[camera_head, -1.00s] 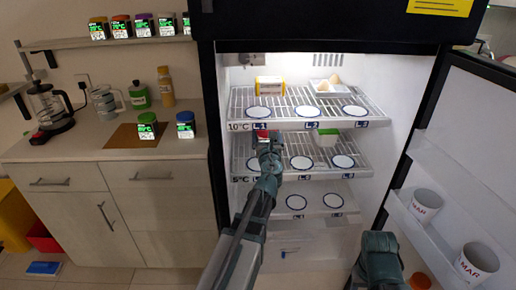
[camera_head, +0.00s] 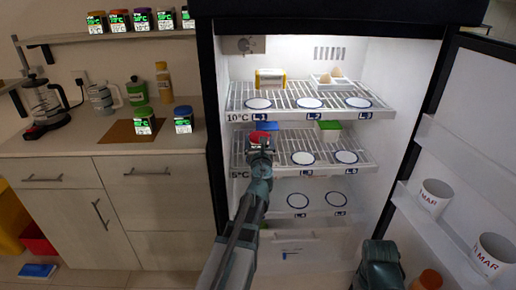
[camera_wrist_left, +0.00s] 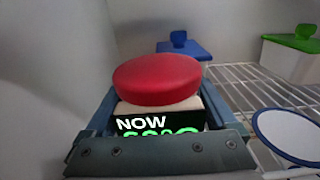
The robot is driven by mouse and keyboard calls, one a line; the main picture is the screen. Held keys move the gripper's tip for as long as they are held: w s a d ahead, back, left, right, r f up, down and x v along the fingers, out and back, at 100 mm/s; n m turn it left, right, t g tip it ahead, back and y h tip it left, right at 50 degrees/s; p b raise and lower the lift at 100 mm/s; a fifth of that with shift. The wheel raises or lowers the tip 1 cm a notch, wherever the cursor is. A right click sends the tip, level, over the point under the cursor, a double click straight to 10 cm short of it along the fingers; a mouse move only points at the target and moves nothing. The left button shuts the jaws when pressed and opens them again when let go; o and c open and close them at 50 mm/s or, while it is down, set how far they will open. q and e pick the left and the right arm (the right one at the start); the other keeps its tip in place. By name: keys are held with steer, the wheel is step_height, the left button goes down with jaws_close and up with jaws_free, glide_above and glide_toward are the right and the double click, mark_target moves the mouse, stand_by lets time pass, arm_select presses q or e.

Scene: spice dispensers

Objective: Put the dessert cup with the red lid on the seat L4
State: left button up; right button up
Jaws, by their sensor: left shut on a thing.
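My left gripper (camera_head: 261,153) is shut on the dessert cup with the red lid (camera_head: 260,137), inside the fridge over the left part of the middle shelf, marked 5°C. In the left wrist view the red lid (camera_wrist_left: 157,80) shows above a dark display reading NOW, between the fingers. The cup looks upright; I cannot tell if it touches the shelf. The left seat of the middle shelf and its label are hidden behind my gripper, so L4 cannot be read. A white seat disc with a blue rim (camera_wrist_left: 292,134) lies right of the gripper. My right arm shows at the bottom, its fingers out of view.
A blue-lidded container (camera_head: 265,127) stands behind the cup, and a green-lidded one (camera_head: 329,131) farther right. The upper shelf (camera_head: 286,115) is close overhead. Two middle-shelf seats (camera_head: 303,158) are bare. The open fridge door (camera_head: 445,150) holds mugs at right.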

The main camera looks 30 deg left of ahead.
arm_select(q)
steer(key=shift+a+f, duration=0.2)
steer(key=shift+f, duration=0.4)
steer(key=shift+r, duration=0.15)
arm_select(e)
steer(key=shift+f, duration=0.5)
steer(key=shift+f, duration=0.1)
arm_select(q)
steer(key=o, duration=1.3)
